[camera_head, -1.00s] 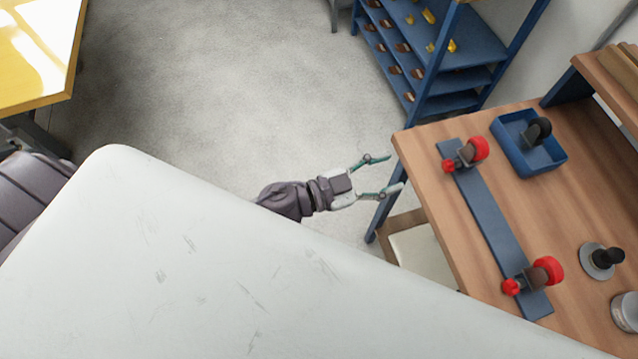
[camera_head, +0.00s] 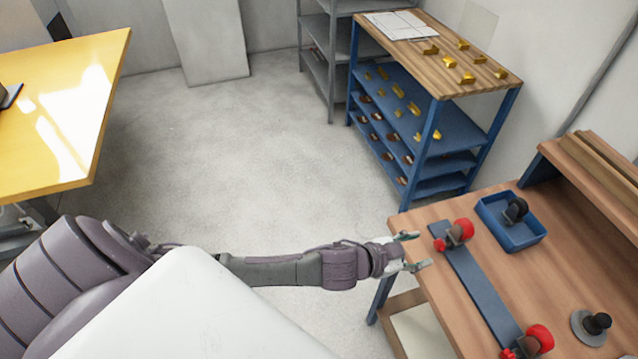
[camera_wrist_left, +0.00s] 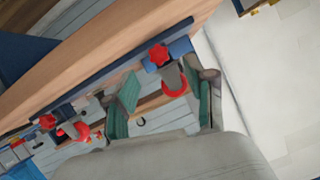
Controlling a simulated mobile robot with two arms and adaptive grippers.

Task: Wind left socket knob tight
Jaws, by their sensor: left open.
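A blue rail (camera_head: 480,281) lies on the wooden workbench with a socket at each end. The far-left socket has a small red knob (camera_head: 439,244) and a larger red part (camera_head: 463,228). In the left wrist view its star-shaped red knob (camera_wrist_left: 159,55) shows beyond the fingers, with a red ring (camera_wrist_left: 174,88) below it. The near socket's red part (camera_head: 540,337) is at the lower edge. My left gripper (camera_head: 416,251) is open and empty, by the bench's left edge, just left of the far-left knob and apart from it. My right gripper is out of view.
A blue tray (camera_head: 511,237) with a black-topped part stands behind the rail. A round grey base with a black knob (camera_head: 596,323) stands at right. A blue shelf rack (camera_head: 436,125) stands beyond the bench. Open floor (camera_head: 230,150) lies to the left.

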